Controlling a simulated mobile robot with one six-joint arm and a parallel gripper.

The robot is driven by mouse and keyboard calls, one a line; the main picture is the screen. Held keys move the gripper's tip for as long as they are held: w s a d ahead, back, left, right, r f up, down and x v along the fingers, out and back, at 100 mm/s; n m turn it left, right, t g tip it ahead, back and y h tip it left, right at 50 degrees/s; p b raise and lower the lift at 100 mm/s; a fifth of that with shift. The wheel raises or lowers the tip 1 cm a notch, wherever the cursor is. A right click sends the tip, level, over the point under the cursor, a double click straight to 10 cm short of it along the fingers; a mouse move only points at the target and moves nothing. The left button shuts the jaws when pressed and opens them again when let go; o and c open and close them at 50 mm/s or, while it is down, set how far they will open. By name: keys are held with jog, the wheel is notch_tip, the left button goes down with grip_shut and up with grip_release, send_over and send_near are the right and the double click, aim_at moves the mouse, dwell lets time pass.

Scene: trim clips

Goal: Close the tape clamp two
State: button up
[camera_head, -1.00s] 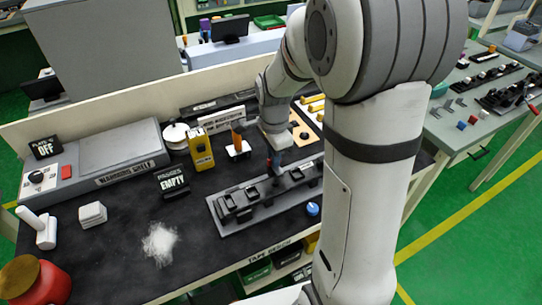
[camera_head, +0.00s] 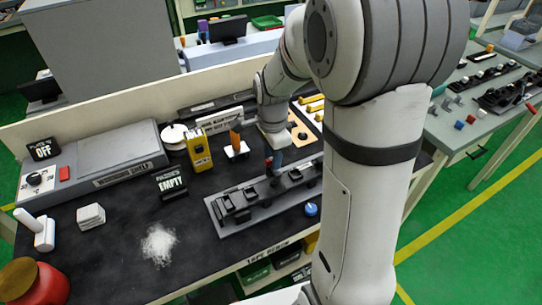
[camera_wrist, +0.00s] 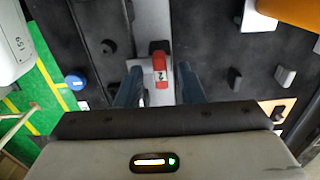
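The red clamp lever marked 2 (camera_wrist: 160,72) shows in the middle of the wrist view, with a black part at its far end. It sits on the grey fixture (camera_wrist: 184,25), which lies along the bench in the head view (camera_head: 216,226) with several black clamps on it. My gripper (camera_wrist: 160,90) is open, with one blue finger on each side of the red lever and visible gaps between. In the head view my gripper (camera_head: 274,162) hangs over the fixture, partly hidden by my arm. I cannot tell how far the lever is tilted.
A blue knob (camera_wrist: 76,81) stands beside the fixture, also seen in the head view (camera_head: 311,209). A yellow device (camera_head: 199,152), an EMPTY sign (camera_head: 171,181) and an orange-handled tool (camera_head: 236,140) stand behind and left.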

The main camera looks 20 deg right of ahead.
notch_tip(320, 180, up, 7)
jog(key=shift+r, duration=0.2)
dwell(0.5)
jog(key=s+r+n+t, duration=0.2)
jog(key=s+n, duration=1.4)
jog(key=shift+a+t, duration=0.4)
